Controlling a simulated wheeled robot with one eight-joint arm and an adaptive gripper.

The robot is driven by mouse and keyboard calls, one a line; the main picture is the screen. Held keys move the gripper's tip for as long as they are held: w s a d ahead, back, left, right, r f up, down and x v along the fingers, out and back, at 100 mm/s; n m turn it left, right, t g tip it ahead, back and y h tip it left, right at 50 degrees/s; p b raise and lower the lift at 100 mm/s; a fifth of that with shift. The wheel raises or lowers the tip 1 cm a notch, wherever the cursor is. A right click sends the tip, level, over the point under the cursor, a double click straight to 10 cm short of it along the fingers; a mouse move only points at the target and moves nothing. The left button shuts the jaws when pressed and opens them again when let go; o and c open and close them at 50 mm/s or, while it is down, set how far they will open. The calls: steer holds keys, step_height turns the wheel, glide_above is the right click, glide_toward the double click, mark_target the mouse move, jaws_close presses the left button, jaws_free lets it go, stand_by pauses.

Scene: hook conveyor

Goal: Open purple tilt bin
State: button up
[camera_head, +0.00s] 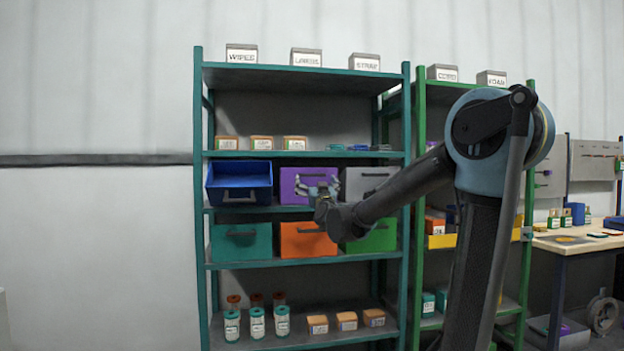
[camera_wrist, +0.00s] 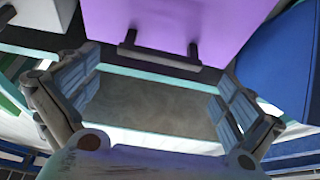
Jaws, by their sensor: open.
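The purple tilt bin (camera_head: 297,183) sits on the middle shelf between a blue bin and a grey bin, and it looks closed. In the head view my gripper (camera_head: 318,190) is in front of it and hides part of its front. In the wrist view the purple bin (camera_wrist: 170,20) fills the top, with its dark bar handle (camera_wrist: 160,58) across the front. My gripper (camera_wrist: 155,100) is open and empty, its fingers spread wide to either side below the handle in the picture. The fingers do not appear to touch the handle.
The blue bin (camera_head: 238,183) to the left is tilted open. The grey bin (camera_head: 366,182) is on the right. Teal (camera_head: 240,242), orange (camera_head: 305,241) and green (camera_head: 378,238) bins sit below. A green-framed shelf (camera_head: 530,180) stands to the right.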

mark_target(312, 175)
steer(key=x, duration=0.6)
steer(key=shift+w+a+r, duration=0.15)
steer(key=shift+w, duration=0.15)
steer(key=c, duration=1.2)
